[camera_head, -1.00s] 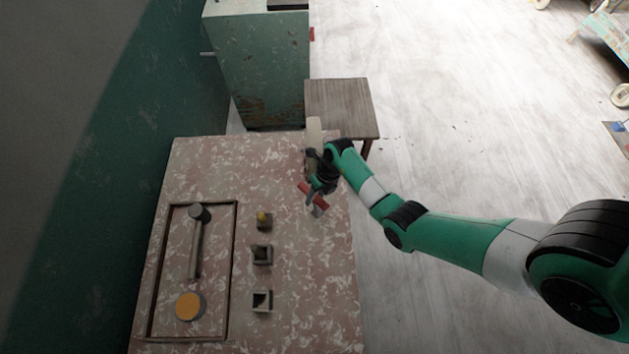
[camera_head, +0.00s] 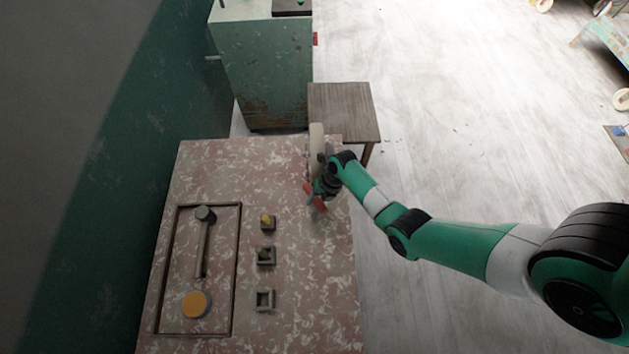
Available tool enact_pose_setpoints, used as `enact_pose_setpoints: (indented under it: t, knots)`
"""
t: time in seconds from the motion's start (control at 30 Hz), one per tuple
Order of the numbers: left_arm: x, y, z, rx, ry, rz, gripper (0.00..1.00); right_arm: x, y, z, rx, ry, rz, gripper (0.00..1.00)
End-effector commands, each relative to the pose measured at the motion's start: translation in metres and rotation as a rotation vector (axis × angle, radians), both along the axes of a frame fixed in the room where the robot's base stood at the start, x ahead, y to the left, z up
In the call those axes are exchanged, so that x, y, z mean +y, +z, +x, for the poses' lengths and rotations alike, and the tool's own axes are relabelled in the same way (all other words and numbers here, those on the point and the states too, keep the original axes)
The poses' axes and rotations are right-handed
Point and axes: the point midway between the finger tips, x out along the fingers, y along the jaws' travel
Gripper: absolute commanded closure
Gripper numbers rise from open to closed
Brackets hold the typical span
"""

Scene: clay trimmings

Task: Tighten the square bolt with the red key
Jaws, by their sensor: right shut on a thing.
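My right gripper (camera_head: 320,187) is at the right side of the speckled pink worktop, shut on the red key (camera_head: 310,189). The key shows as a small red piece at the fingers, partly hidden by the gripper. To its left, three square fittings stand in a column: a back one with a yellow top (camera_head: 267,221), a middle one (camera_head: 266,256) and a front one with a square frame (camera_head: 265,300). The key is apart from them. I cannot tell which fitting holds the square bolt. My left gripper is not in view.
A framed recess in the worktop (camera_head: 285,160) holds a grey lever (camera_head: 202,245) and a round orange-topped knob (camera_head: 195,304). A pale upright piece (camera_head: 316,135) stands behind the gripper. A wooden stool (camera_head: 345,108) and green cabinet (camera_head: 265,75) stand beyond.

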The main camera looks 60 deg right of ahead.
Motion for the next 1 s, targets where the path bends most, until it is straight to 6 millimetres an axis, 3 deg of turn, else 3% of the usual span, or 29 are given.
enact_pose_setpoints:
  t: [0.03, 0.33, 0.4, 0.7, 1.0]
  knots:
    - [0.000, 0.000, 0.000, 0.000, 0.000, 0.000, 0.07, -0.001, -0.007, -0.009, 0.026, -0.026, 0.007, 1.00]
    - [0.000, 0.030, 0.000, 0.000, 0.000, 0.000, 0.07, -0.002, -0.003, -0.009, 0.025, -0.123, 0.006, 1.00]
    - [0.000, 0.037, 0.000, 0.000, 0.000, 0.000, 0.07, -0.002, -0.002, -0.009, 0.025, -0.150, 0.006, 0.95]
    - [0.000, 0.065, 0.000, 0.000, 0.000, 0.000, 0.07, -0.005, 0.000, -0.006, 0.019, -0.278, 0.004, 0.89]
    - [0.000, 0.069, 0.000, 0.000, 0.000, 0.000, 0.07, -0.007, -0.003, -0.004, 0.010, -0.332, 0.002, 0.86]
